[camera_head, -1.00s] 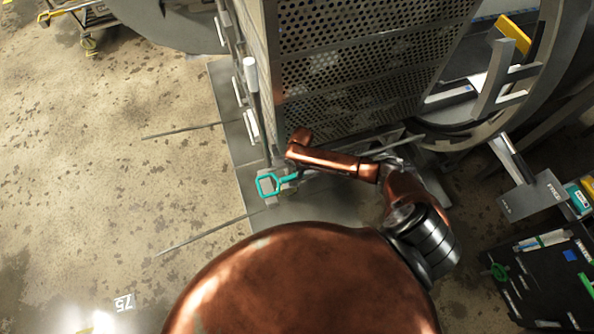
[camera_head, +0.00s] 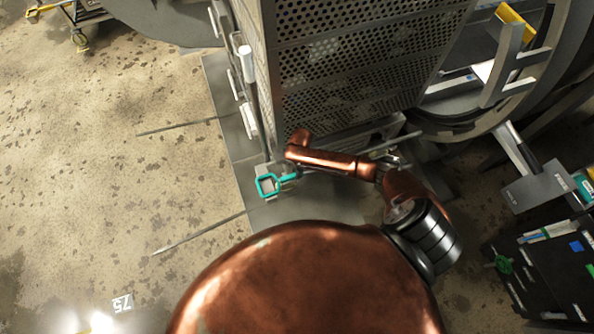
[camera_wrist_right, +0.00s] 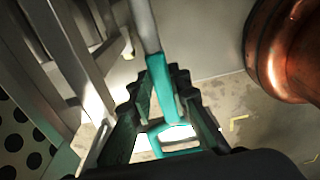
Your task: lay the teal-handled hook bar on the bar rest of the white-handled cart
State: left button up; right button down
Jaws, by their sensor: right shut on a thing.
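The teal-handled hook bar (camera_head: 267,187) shows its square teal loop at the left of my right forearm in the head view. Its grey rod runs off to the right, partly behind the arm. In the right wrist view, my right gripper (camera_wrist_right: 158,82) is shut on the teal handle (camera_wrist_right: 164,88), with the loop towards the palm and the rod pointing away. The white-handled cart (camera_head: 247,75) stands beyond, with a white grip on an upright post beside a tall perforated basket. I cannot make out its bar rest clearly. My left gripper is not in view.
The perforated basket wall (camera_head: 345,70) stands close beyond my right arm. A round autoclave rim (camera_head: 500,115) is at the right. A black tool board (camera_head: 545,275) stands at the lower right. A yellow-handled cart (camera_head: 75,15) is at the far left. The left floor is open.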

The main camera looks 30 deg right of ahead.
jog(key=shift+f, duration=0.15)
dwell(0.6)
jog(key=c, duration=1.8)
grip_release()
jog(key=shift+o, duration=0.3)
jog(key=shift+s+f, duration=0.1)
notch_tip(320, 180, up, 12)
jog(key=shift+d, duration=0.35)
